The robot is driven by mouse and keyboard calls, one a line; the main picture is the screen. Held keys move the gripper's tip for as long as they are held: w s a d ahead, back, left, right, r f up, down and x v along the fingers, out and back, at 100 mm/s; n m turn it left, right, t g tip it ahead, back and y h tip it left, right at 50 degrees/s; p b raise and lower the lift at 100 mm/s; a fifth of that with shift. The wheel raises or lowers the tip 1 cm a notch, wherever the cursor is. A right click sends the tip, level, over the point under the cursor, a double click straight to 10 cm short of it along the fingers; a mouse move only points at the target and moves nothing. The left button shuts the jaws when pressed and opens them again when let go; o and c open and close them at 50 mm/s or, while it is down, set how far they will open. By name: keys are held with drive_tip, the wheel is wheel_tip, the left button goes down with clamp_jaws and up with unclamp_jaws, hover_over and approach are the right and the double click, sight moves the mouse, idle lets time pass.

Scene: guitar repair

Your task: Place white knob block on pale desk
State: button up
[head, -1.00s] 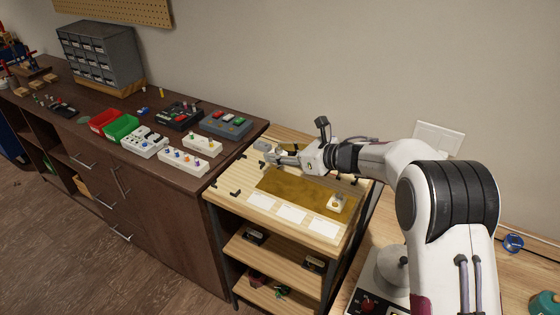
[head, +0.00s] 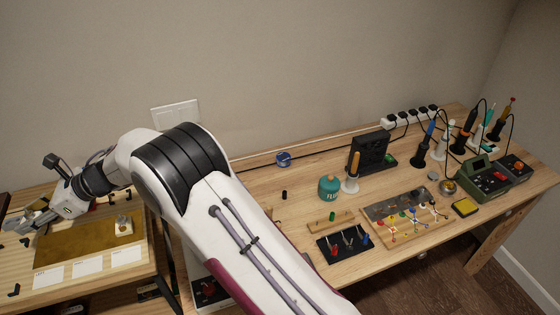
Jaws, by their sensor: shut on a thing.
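A small white block with a brass-coloured knob (head: 123,226) sits at the right end of the brown mat (head: 85,247) on the left wooden bench. My gripper (head: 24,222) is at the far left, beyond the mat's left end and apart from that block. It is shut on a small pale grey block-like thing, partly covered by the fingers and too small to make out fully. The pale wooden desk (head: 295,190) fills the middle and right, beyond my arm.
The desk holds a teal flux jar (head: 330,187), a black tool tray (head: 345,245), a wooden board with coloured parts (head: 405,228), soldering tools and a green station (head: 490,178). Bare wood lies around the small black cylinder (head: 284,195). My arm hides the desk's left front.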

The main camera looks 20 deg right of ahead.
drive_tip(key=w+d+f+m+t, duration=0.2)
drive_tip(key=w+d+t, duration=0.1)
drive_tip(key=w+d, duration=0.8)
drive_tip(key=m+t+h, duration=0.4)
drive_tip(key=m+t, duration=0.1)
hover_over(259, 180)
wheel_tip(259, 180, down, 9)
drive_tip(key=shift+d+f, duration=0.1)
drive_tip(key=shift+f, duration=3.05)
drive_tip(key=shift+f, duration=1.9)
